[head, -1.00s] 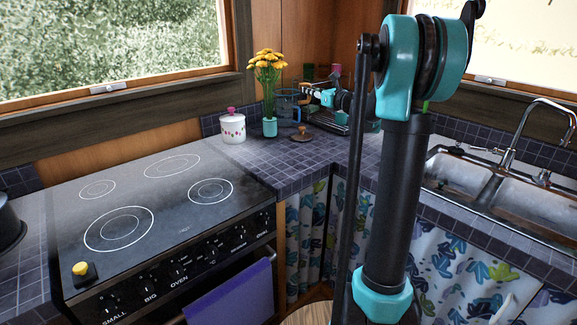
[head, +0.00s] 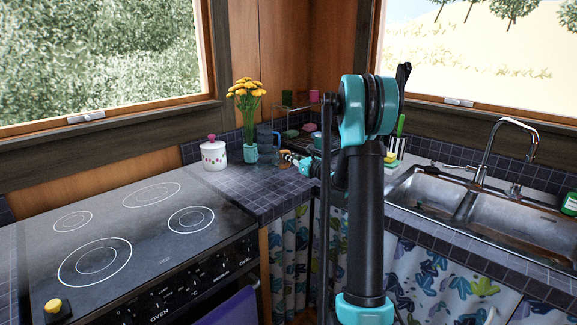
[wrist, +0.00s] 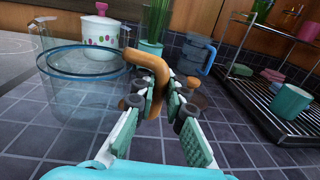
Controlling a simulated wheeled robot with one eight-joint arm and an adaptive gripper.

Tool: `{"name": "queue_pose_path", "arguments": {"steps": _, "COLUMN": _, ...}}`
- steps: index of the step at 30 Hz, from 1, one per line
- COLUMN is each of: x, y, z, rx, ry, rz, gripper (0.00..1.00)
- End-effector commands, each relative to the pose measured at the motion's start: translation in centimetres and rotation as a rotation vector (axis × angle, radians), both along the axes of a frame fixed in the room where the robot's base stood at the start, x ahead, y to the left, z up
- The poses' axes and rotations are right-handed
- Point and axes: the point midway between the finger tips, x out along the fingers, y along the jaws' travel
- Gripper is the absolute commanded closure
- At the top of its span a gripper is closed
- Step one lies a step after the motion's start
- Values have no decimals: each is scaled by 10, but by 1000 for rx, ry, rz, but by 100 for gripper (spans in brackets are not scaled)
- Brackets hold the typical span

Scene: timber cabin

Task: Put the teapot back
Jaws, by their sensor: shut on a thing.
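The teapot appears in the wrist view as a clear glass vessel (wrist: 84,100) with a blue-tinted rim and a curved wooden handle (wrist: 150,62). My gripper (wrist: 157,92) is shut on this handle, with the glass body to its left. I cannot tell whether its base touches the tiled counter. In the head view my gripper (head: 299,163) is low over the corner counter, partly hidden by my arm. The glass is hard to make out there. A brown wooden lid-like piece (wrist: 193,84) lies on the counter beyond the fingers.
A white spotted pot with a pink knob (head: 214,154), a teal flower vase (head: 250,153) and a blue jug (wrist: 195,54) stand close behind. A wire rack (wrist: 275,108) with a teal cup (wrist: 291,101) is right. The stove (head: 130,240) is left, the sink (head: 510,212) right.

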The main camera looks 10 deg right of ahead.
Motion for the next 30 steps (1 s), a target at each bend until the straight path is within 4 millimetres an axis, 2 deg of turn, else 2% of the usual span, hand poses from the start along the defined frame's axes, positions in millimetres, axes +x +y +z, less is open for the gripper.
{"name": "queue_pose_path", "arguments": {"steps": 9, "x": 0, "y": 0, "z": -35, "rx": 1, "ry": 0, "rz": 0, "gripper": 100}}
{"name": "queue_pose_path", "arguments": {"steps": 20, "x": 0, "y": 0, "z": -39, "rx": 1, "ry": 1, "rz": 0, "gripper": 100}}
{"name": "queue_pose_path", "arguments": {"steps": 21, "x": 0, "y": 0, "z": -39, "rx": 0, "ry": 0, "rz": 0, "gripper": 87}}
{"name": "queue_pose_path", "arguments": {"steps": 25, "x": 0, "y": 0, "z": -39, "rx": 0, "ry": 0, "rz": 0, "gripper": 71}}
{"name": "queue_pose_path", "arguments": {"steps": 26, "x": 0, "y": 0, "z": -39, "rx": 0, "ry": 0, "rz": 0, "gripper": 68}}
{"name": "queue_pose_path", "arguments": {"steps": 30, "x": 0, "y": 0, "z": -39, "rx": 0, "ry": 0, "rz": 0, "gripper": 68}}
